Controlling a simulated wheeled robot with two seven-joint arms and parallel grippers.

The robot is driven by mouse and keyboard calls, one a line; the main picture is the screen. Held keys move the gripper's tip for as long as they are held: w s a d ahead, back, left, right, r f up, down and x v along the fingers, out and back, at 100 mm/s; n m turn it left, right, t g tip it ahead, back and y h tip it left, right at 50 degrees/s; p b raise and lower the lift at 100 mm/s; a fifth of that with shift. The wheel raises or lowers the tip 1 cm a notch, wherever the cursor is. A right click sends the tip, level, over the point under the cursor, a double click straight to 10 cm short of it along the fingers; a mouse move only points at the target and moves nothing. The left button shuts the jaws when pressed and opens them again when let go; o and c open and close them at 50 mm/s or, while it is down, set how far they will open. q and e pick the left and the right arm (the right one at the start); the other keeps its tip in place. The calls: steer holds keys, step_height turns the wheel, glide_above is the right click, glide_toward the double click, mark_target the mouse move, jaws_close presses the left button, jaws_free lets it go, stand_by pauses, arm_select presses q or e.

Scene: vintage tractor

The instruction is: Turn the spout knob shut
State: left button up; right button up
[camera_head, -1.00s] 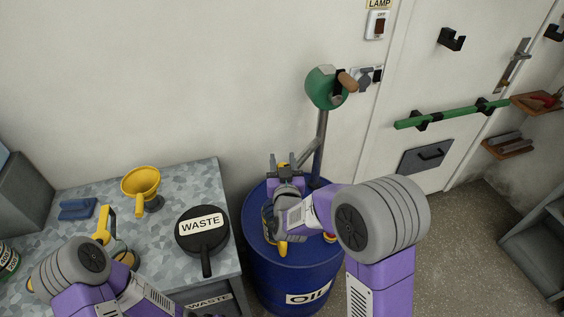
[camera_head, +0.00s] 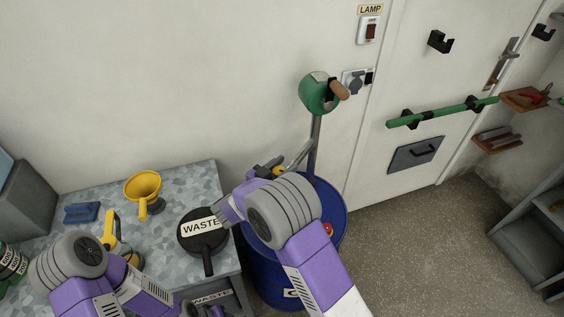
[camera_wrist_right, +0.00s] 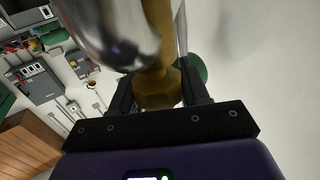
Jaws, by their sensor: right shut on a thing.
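The spout knob shows in the right wrist view as a brass-coloured faceted piece (camera_wrist_right: 157,90) between the fingers, beside a shiny metal pipe. In the head view a small yellow part (camera_head: 279,171) shows at the jaws, by the grey spout (camera_head: 300,154) of the pump on the blue oil drum (camera_head: 338,212). My right gripper (camera_head: 270,168) is shut on the knob; it also shows in the right wrist view (camera_wrist_right: 160,98). My wrist hides part of the drum top. My left arm enters at lower left; its gripper is out of view.
A green pump head with a wooden handle (camera_head: 339,90) stands above the drum. On the worktop (camera_head: 190,182) are a yellow funnel (camera_head: 142,185), a blue cloth (camera_head: 82,212) and a black waste pan (camera_head: 207,246). A green bar (camera_head: 440,113) crosses the door.

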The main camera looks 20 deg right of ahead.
mark_target(274, 173)
steer(key=shift+s+r+m+g+h+p, duration=0.1)
steer(key=shift+m+g+h+p, duration=0.3)
steer(key=shift+m+g, duration=0.3)
steer(key=shift+d+g, duration=0.1)
steer(key=shift+g, duration=0.3)
steer(key=o, duration=1)
steer(key=shift+c, duration=0.2)
steer(key=p+v, duration=0.1)
steer(key=v, duration=0.6)
steer(key=shift+s+a, duration=0.1)
steer(key=shift+a, duration=0.2)
